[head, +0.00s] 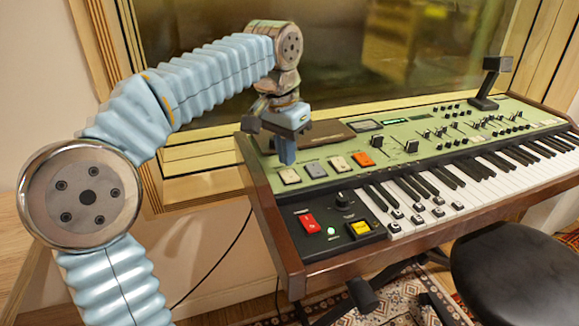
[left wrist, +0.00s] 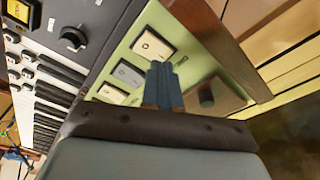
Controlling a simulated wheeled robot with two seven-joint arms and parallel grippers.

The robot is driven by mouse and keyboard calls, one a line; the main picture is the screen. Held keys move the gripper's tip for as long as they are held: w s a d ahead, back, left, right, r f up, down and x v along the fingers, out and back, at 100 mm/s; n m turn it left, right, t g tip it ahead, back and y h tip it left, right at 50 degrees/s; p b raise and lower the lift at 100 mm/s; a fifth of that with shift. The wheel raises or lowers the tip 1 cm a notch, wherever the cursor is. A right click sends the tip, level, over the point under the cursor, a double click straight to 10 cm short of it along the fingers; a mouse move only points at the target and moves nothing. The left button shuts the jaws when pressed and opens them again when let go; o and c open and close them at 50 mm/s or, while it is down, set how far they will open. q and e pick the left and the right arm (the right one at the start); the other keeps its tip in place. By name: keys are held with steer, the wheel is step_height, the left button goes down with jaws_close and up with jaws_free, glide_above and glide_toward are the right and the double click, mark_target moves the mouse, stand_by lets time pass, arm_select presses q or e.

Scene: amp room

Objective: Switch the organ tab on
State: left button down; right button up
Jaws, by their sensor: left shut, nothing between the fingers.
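A keyboard organ (head: 262,195) with a pale green panel stands in front of me. A row of tabs lies at the panel's left: a cream tab (head: 289,176), a grey tab (head: 315,169), another cream tab (head: 338,163) and an orange tab (head: 362,159). Their labels are too small to read. My left gripper (head: 287,158) is shut and empty, fingers pointing down just above and behind the leftmost cream tab. In the left wrist view the blue fingers (left wrist: 165,85) show beside the leftmost cream tab (left wrist: 152,44) and grey tab (left wrist: 128,73), seemingly apart from them. My right gripper is out of view.
A dark flat plate (head: 322,134) lies behind the tabs. A red switch (head: 310,222), a yellow button (head: 360,228) and a black knob (head: 343,198) are on the front left panel. A black stool (head: 515,270) stands at front right. A window frame runs behind.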

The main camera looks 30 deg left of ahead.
mark_target(287, 172)
arm_select(q)
step_height(287, 172, up, 4)
steer(key=p, duration=0.3)
steer(key=shift+f, duration=0.2)
steer(key=shift+r+p, duration=0.5)
steer(key=shift+r, duration=0.35)
